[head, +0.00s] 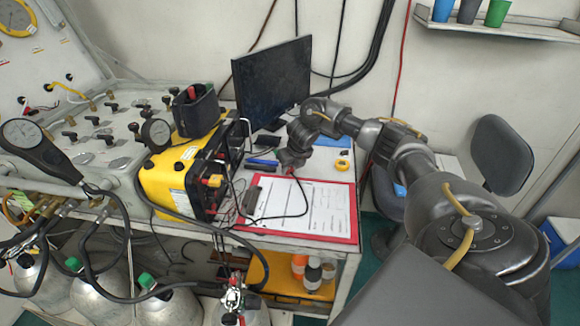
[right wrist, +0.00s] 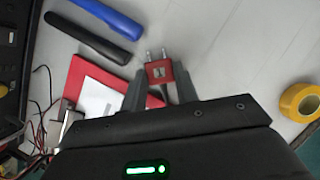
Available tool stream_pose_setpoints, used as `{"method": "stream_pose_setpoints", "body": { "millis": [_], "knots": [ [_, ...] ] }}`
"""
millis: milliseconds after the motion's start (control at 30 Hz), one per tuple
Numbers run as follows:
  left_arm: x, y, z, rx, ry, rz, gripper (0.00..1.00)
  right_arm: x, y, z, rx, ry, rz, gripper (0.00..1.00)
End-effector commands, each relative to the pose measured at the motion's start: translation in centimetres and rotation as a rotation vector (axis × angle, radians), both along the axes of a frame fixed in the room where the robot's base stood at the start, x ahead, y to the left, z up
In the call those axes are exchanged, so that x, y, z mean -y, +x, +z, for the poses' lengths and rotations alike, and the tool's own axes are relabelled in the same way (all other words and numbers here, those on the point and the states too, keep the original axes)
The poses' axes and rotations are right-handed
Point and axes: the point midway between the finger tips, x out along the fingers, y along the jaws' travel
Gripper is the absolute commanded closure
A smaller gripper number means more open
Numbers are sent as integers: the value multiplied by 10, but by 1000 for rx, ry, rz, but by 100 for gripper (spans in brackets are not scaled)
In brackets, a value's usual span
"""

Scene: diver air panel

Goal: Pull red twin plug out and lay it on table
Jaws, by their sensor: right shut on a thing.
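The red twin plug (right wrist: 160,72) shows in the right wrist view with its two metal pins pointing away from the gripper. My right gripper (right wrist: 158,88) is shut on it, one dark finger on each side. In the head view my right gripper (head: 291,160) is over the table (head: 345,163), behind the red-edged clipboard, and the plug is hardly visible there. A thin dark lead runs from near the gripper over the clipboard toward the yellow unit. The pins are free of any socket in the wrist view. My left gripper is not seen.
The yellow unit (head: 165,182) stands left on the table with cables at its front. A clipboard (head: 356,215) lies in front. Yellow tape (right wrist: 299,101), a blue marker (right wrist: 108,17) and a black marker (right wrist: 85,38) lie near the gripper. A monitor (head: 272,82) stands behind.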

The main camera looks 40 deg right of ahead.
Motion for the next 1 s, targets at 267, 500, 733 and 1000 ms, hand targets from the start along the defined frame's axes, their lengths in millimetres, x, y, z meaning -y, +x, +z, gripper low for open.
{"method": "stream_pose_setpoints", "body": {
  "millis": [267, 500, 733, 1000],
  "knots": [
    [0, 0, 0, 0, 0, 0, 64, 0, 0, -1, 0, 0, 0, 45],
    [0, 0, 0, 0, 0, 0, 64, 0, 0, 0, 0, 1, 1, 45],
    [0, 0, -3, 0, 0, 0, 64, -1, -11, 27, 3, -2, 3, 45],
    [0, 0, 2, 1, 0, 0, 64, -5, -30, 78, 4, -2, 1, 45]
  ]
}}
